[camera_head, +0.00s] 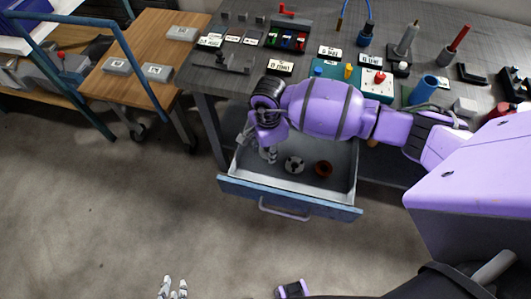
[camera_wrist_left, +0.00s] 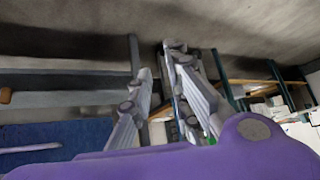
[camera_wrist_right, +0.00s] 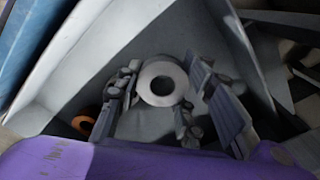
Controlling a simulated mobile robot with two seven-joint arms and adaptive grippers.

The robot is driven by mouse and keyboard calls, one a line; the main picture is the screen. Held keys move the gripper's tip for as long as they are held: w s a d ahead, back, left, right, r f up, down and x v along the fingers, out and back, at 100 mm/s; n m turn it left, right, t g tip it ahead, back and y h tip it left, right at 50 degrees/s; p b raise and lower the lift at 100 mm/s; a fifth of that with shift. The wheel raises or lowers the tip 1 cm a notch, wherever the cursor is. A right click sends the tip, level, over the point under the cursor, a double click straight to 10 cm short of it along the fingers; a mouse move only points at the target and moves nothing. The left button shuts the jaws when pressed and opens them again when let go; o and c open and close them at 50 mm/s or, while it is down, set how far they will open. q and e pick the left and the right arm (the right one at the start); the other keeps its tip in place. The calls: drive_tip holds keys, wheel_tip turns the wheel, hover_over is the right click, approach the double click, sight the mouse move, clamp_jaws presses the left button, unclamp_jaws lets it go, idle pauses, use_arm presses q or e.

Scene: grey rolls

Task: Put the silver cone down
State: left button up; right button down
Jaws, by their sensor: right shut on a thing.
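My right gripper (camera_head: 267,152) reaches down into the open drawer, near its left side. In the right wrist view its two fingers (camera_wrist_right: 163,95) stand on either side of a pale ring-shaped end with a dark hole, which I take for the silver cone (camera_wrist_right: 163,66). The fingers are shut on it. In the head view the arm and fingers hide most of it, and whether it touches the drawer floor cannot be told. My left gripper (camera_head: 173,289) is open and empty, low over the floor; its fingers (camera_wrist_left: 160,65) also show in the left wrist view.
The drawer (camera_head: 290,198) holds a grey roll (camera_head: 293,163) and a brown-orange roll (camera_head: 323,168), right of my right gripper. The drawer's walls stand close around. The workbench (camera_head: 225,85) above carries tools and labels. A wooden cart (camera_head: 150,40) stands left.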

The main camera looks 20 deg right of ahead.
sight(265, 161)
drive_tip(key=shift+w+a+f, duration=0.3)
drive_tip(key=shift+f, duration=0.15)
drive_tip(key=shift+w+a+f, duration=0.1)
drive_tip(key=shift+f, duration=1.65)
drive_tip(key=c, duration=1.2)
unclamp_jaws()
drive_tip(key=shift+f, duration=0.1)
drive_tip(key=shift+o, duration=0.2)
wheel_tip(265, 161, up, 12)
drive_tip(key=shift+r, duration=0.2)
